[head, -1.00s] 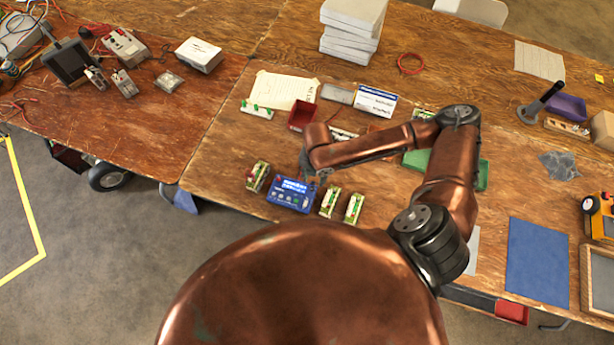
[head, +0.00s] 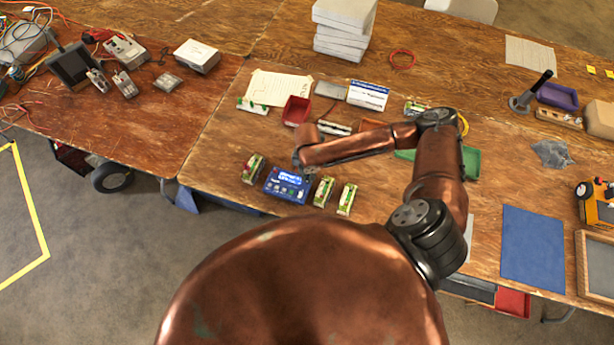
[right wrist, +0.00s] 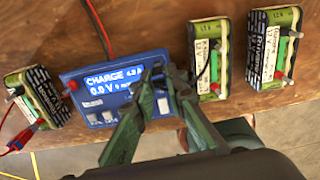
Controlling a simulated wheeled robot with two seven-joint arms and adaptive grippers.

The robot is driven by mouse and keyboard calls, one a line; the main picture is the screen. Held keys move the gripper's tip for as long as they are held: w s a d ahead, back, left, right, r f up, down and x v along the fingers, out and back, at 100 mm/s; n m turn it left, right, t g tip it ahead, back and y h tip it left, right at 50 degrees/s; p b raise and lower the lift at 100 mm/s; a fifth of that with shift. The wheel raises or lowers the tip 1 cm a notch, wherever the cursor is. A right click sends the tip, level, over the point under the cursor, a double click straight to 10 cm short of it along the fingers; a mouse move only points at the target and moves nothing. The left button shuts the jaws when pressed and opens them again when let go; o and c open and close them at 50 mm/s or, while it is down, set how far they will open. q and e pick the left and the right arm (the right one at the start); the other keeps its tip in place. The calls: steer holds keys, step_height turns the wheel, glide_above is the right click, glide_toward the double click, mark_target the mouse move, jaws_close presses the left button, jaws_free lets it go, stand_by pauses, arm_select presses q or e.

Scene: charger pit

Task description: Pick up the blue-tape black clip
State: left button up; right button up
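The blue charger (head: 285,186) lies near the table's front edge; its lit screen reads CHARGE in the right wrist view (right wrist: 100,80). My right gripper (right wrist: 158,78) has its green fingers over the charger's right part, tips close together. Whether anything is between the tips is unclear. A red clip (right wrist: 22,138) lies by the left battery pack (right wrist: 38,97). In the head view my wrist mostly hides the gripper. My left gripper is out of view.
Two battery packs stand right of the charger, the outer one (head: 347,199) nearest the arm. A red bin (head: 296,111), a white-and-blue box (head: 367,95) and a green tray (head: 471,162) lie farther back. A blue mat (head: 533,246) lies at right.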

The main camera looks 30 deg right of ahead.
steer(key=shift+w+f, duration=0.2)
steer(key=shift+w, duration=0.3)
steer(key=shift+c, duration=0.8)
steer(key=shift+w+f, duration=0.15)
steer(key=shift+w, duration=0.05)
jaws_close()
steer(key=shift+s, duration=0.25)
steer(key=shift+w, duration=0.1)
steer(key=shift+w+r, duration=0.1)
steer(key=shift+r, duration=0.65)
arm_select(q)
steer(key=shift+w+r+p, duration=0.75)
arm_select(e)
steer(key=s+a+r, duration=0.8)
steer(key=s+r, duration=0.3)
steer(key=shift+s+r, duration=0.4)
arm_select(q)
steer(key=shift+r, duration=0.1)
